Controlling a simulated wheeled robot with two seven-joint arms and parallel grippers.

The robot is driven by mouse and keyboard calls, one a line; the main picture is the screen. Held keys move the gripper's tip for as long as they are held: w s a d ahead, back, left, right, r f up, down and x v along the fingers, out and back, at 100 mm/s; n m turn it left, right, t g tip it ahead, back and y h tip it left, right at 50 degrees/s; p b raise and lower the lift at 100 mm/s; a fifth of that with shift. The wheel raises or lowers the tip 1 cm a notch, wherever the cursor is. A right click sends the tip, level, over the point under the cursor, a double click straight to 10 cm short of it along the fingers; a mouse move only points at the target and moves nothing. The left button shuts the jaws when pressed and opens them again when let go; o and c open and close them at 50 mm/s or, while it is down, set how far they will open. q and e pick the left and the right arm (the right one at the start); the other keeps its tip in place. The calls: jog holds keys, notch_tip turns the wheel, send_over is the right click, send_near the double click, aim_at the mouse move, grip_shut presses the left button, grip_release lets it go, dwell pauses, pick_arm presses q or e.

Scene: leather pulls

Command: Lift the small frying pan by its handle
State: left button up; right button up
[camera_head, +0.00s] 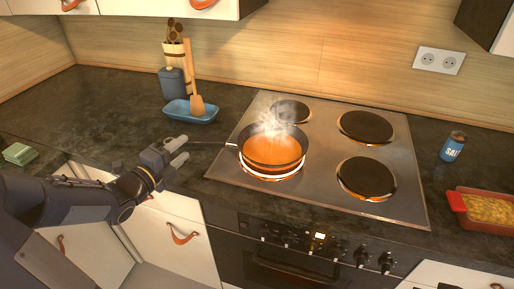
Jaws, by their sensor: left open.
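The small frying pan (285,166) sits on the front left burner of the stove. Orange contents fill it and steam rises from it. Its thin handle (213,144) points left, toward my left gripper. My left gripper (184,150) is open at the left of the pan, above the counter's front edge, with its fingers close to the handle's outer end. I cannot tell whether the handle's end lies between the fingers. My right gripper is not in view.
The steel stove (330,193) has several burners. A salt can (453,147) and a red baking dish (487,227) stand at the right. Green sponges (20,154) lie far left. Counter between dish and sponges is clear.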

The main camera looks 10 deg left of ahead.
aim_at(195, 138)
pick_arm(q)
jog(key=p+x, duration=0.1)
jog(key=x, duration=0.6)
jog(key=shift+a, duration=0.1)
grip_shut()
jog(key=shift+r, duration=0.1)
